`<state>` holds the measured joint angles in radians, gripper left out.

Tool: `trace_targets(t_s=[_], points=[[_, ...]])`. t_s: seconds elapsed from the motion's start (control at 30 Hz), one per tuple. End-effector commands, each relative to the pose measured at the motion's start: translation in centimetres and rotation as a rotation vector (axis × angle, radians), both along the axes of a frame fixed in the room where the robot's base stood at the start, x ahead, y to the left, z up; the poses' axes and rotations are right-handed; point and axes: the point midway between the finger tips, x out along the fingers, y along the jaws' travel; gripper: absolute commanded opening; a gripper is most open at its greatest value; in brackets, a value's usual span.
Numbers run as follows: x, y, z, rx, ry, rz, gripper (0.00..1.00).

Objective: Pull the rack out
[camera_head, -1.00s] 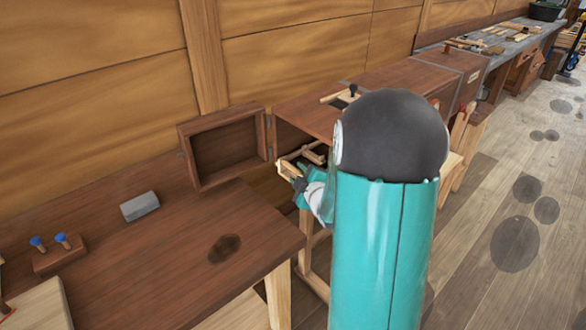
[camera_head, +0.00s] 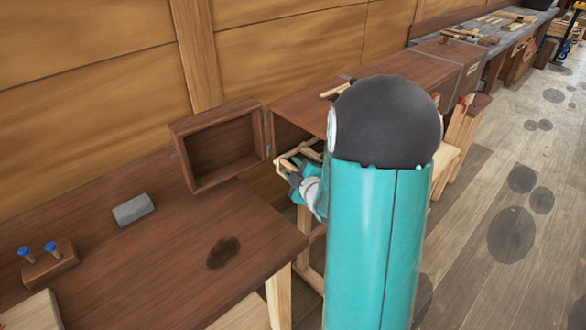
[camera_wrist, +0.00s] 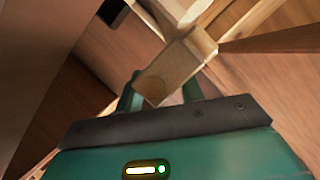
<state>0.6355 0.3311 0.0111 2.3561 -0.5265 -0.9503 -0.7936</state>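The rack is a pale wooden frame (camera_head: 300,155) showing at the mouth of the open brown cabinet (camera_head: 305,112), partly hidden by my arm. My gripper (camera_head: 295,172) is at its near end, just outside the opening. In the wrist view, a square-ended wooden bar of the rack (camera_wrist: 172,70) lies between the two teal fingers of my gripper (camera_wrist: 162,90). The fingers sit close against both sides of the bar and appear shut on it. The rest of the rack runs away behind the bar. The cabinet inside is largely hidden.
The cabinet door (camera_head: 216,148) stands swung open to the left. A brown bench (camera_head: 170,265) in front holds a grey block (camera_head: 133,209) and a small wooden stand with blue-topped pegs (camera_head: 50,265).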

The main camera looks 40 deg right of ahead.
Motion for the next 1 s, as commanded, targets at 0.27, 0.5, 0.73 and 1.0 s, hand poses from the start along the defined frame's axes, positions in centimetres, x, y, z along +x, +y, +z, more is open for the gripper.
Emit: trace_targets(t_s=[0.27,0.5,0.73,1.0], points=[[-0.13,0.02,-0.01,0.000,0.000,0.000,0.24],[-0.09,-0.08,0.02,0.000,0.000,-0.002,0.00],[0.01,-0.19,-0.02,-0.001,0.001,-0.004,0.00],[0.74,0.09,-0.12,0.000,0.003,-0.003,0.00]])
